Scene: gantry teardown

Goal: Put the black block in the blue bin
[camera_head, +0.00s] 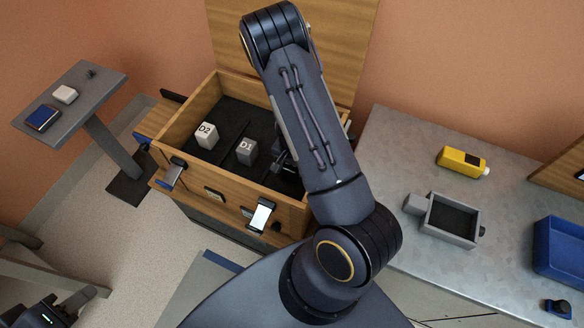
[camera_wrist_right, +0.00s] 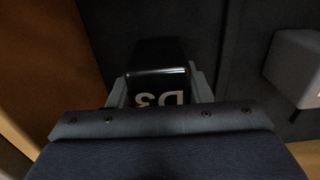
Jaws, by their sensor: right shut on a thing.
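In the head view my arm hides most of this gripper and the block. The blue bin (camera_head: 560,252) stands at the right edge of the grey bench, partly cut off by the frame. My left gripper (camera_head: 46,313) shows only in part at the bottom left corner, away from the box, and its fingers cannot be made out.
A white block D2 (camera_head: 207,136) and a grey block D1 (camera_head: 246,151) stand in the box, left of my right gripper. A grey tray (camera_head: 447,239) and a yellow bottle (camera_head: 463,162) are on the bench (camera_head: 400,165). A side table (camera_head: 75,110) is at the left.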

